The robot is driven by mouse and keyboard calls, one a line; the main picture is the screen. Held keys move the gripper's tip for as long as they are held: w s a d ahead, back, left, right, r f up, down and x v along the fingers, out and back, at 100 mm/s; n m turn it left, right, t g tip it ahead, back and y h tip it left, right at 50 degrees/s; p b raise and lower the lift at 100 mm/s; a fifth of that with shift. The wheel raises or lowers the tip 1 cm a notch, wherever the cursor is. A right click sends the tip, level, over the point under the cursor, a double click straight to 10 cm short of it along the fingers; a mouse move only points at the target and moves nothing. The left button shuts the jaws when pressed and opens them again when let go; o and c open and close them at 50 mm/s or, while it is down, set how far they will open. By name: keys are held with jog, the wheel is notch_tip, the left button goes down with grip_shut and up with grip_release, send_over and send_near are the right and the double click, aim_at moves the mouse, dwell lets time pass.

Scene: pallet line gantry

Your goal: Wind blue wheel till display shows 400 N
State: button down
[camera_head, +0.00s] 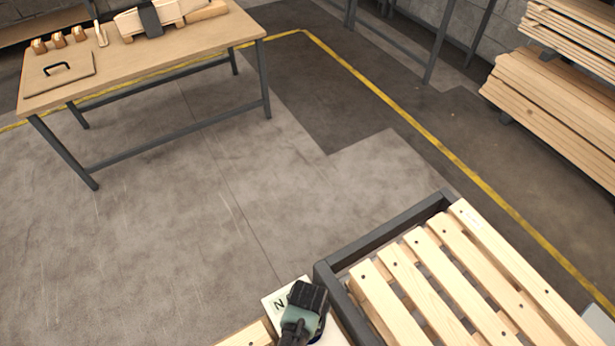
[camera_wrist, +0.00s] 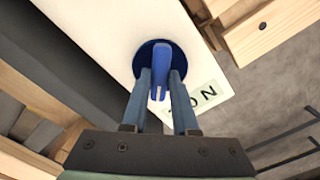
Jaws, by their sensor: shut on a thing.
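The blue wheel (camera_wrist: 150,50) is a round disc with a raised grip bar, set in a white panel (camera_wrist: 95,18) in the wrist view. My gripper (camera_wrist: 160,78) is shut on that bar, one finger on each side. The pale green display (camera_wrist: 208,96) is beside the wheel, partly covered by a finger. A zero and "N" can be read, but the leading digits are hidden. In the head view my gripper (camera_head: 305,300) is at the bottom centre, over the white panel. The display there (camera_head: 279,302) shows only "N", and the wheel is hidden.
A slatted wooden pallet (camera_head: 445,275) lies in a dark metal frame (camera_head: 385,237) right of my gripper. A workbench (camera_head: 150,58) with wooden parts stands at the upper left. Stacked boards (camera_head: 555,100) are at the right. The floor between is clear.

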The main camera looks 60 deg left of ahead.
jog(key=m, duration=0.4)
jog(key=shift+m+p, duration=0.4)
dwell(0.4)
jog(key=c, duration=0.7)
grip_release()
jog(key=shift+r, duration=0.1)
notch_tip(320, 180, up, 13)
jog(key=shift+f+p, duration=0.1)
jog(key=shift+p, duration=0.45)
